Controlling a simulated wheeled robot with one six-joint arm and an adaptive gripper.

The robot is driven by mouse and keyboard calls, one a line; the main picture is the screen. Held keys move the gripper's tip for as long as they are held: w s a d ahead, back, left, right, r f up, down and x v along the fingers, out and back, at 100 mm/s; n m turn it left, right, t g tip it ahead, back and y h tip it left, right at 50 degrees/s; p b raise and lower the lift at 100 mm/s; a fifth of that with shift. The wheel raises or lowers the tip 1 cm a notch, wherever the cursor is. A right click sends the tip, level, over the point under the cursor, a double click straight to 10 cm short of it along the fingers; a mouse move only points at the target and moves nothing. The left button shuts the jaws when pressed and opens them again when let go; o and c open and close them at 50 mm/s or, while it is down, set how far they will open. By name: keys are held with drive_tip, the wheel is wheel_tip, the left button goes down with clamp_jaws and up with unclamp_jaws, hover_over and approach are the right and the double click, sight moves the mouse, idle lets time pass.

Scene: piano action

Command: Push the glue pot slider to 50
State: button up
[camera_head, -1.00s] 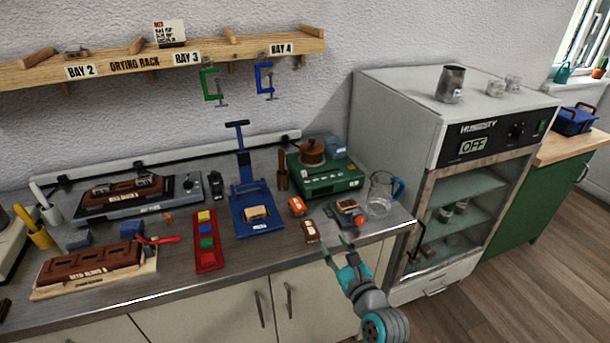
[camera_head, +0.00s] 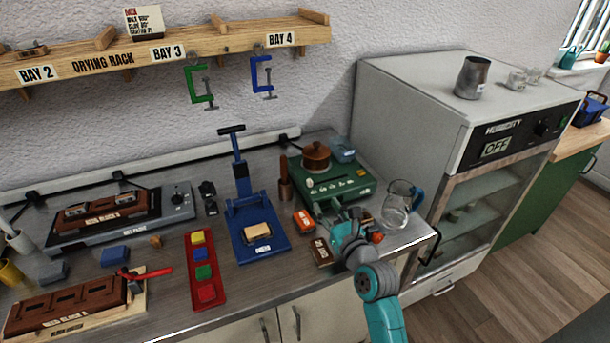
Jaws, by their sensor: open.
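The glue pot is a brown lidded pot (camera_head: 316,156) on a green heater base (camera_head: 345,184) at the back right of the bench. Small pale controls and markings (camera_head: 318,184) show on the base's front face. The slider's setting is too small to read. My gripper (camera_head: 328,208) is in front of the base, near its lower front edge. It is open and appears empty. I cannot tell whether its fingertips touch the base. My wrist hides part of the bench in front of the base.
Orange (camera_head: 304,222) and brown (camera_head: 322,252) small boxes lie close to my gripper's left. A glass jug (camera_head: 397,205) stands to its right. A blue press (camera_head: 257,233) and a red tray (camera_head: 206,270) are further left. The humidity cabinet (camera_head: 440,130) stands right of the bench.

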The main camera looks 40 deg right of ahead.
sight(311, 183)
drive_tip(key=x, duration=1.1)
clamp_jaws()
drive_tip(key=shift+d, duration=0.15)
